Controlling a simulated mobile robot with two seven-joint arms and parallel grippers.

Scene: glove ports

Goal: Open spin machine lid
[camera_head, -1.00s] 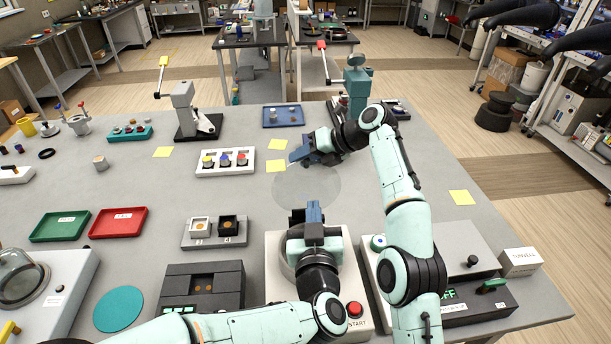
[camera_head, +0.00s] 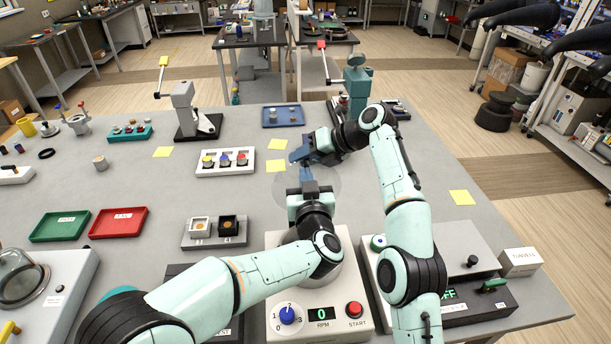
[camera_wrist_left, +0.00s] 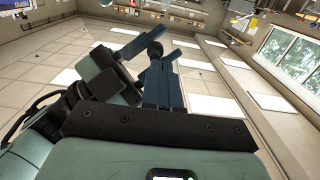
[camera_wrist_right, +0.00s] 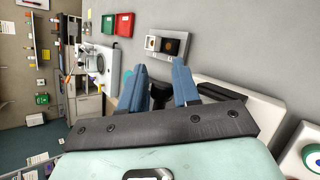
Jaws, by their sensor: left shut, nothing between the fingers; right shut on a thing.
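The spin machine (camera_head: 320,310) stands at the front of the table, with a blue dial, an RPM display reading 0 and a red START button. Its round translucent lid (camera_head: 332,187) shows beyond the bowl, apparently raised and tilted away from it. My right gripper (camera_head: 300,154) is at the lid's far edge, shut on the lid; its grip point is mostly hidden. Its blue fingers (camera_wrist_right: 162,90) show in the right wrist view. My left gripper (camera_head: 306,174) is shut and empty, in front of the lid in the picture. My left arm hides most of the bowl.
A white block with coloured knobs (camera_head: 227,171) lies left of the lid. A grey holder with two square cups (camera_head: 214,243) stands left of the machine. Another machine (camera_head: 470,245) stands close on the right. Red (camera_head: 118,233) and green trays lie farther left.

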